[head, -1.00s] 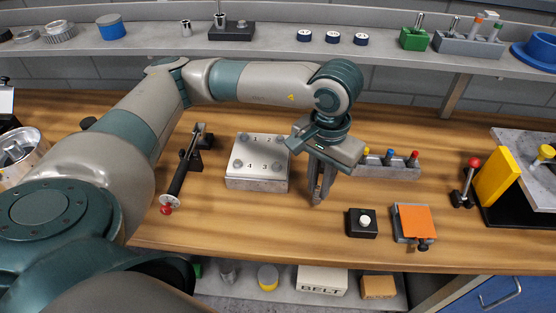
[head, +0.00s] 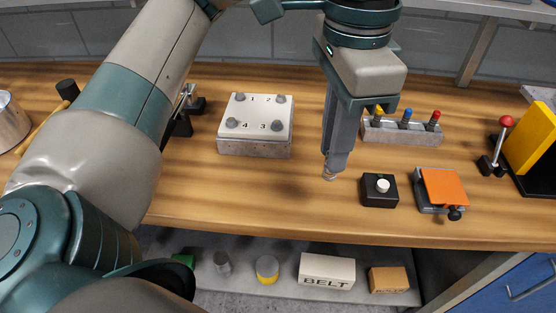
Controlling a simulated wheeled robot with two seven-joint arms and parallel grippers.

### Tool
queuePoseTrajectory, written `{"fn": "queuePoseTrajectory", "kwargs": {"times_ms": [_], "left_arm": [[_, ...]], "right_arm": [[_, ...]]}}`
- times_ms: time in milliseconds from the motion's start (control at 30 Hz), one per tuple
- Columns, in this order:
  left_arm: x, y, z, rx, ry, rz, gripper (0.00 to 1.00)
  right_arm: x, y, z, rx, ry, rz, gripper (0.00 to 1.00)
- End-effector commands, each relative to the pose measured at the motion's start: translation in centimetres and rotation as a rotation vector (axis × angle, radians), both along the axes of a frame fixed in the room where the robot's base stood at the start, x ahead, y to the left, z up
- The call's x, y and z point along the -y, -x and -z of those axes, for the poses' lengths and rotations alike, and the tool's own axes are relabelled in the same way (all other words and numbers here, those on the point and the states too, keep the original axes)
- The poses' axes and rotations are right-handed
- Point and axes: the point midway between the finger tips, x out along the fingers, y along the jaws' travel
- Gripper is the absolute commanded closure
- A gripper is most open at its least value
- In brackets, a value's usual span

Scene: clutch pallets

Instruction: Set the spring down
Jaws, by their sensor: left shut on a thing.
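My left gripper (head: 331,172) points down over the middle of the bench, between the numbered block and the black button box. Its fingers look nearly closed. A small coppery-grey piece, which looks like the spring (head: 330,177), shows at the fingertips. Most of it is hidden between the fingers. Its lower end is at or just above the wooden bench top (head: 285,205); I cannot tell whether it touches. My right gripper is not in the view.
The block numbered 1 to 4 (head: 253,147) stands left of the gripper. The black box with a white button (head: 379,190) is close on the right, with an orange-topped device (head: 441,189) beyond. A grey rack (head: 395,131) with coloured pegs stands behind. Bench in front is clear.

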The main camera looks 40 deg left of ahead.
Motion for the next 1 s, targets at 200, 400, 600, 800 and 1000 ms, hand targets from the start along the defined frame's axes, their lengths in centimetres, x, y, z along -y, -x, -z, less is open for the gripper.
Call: {"fn": "queuePoseTrajectory", "kwargs": {"times_ms": [200,400,600,800,1000], "left_arm": [[0.0,0.1,-0.1,-0.001,0.001,0.006,1.0],[-0.1,0.0,0.0,-0.001,0.001,0.004,1.0],[-1.3,-1.2,0.9,-0.004,0.001,-0.001,1.0],[-3.8,-3.6,3.0,-0.004,0.002,-0.005,1.0],[-6.5,-6.2,5.2,-0.004,0.001,-0.004,1.0]], "right_arm": [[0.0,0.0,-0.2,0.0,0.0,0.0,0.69],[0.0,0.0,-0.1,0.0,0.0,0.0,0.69],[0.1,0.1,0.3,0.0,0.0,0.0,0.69],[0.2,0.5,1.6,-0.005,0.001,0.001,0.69],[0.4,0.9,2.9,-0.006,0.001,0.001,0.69]]}}
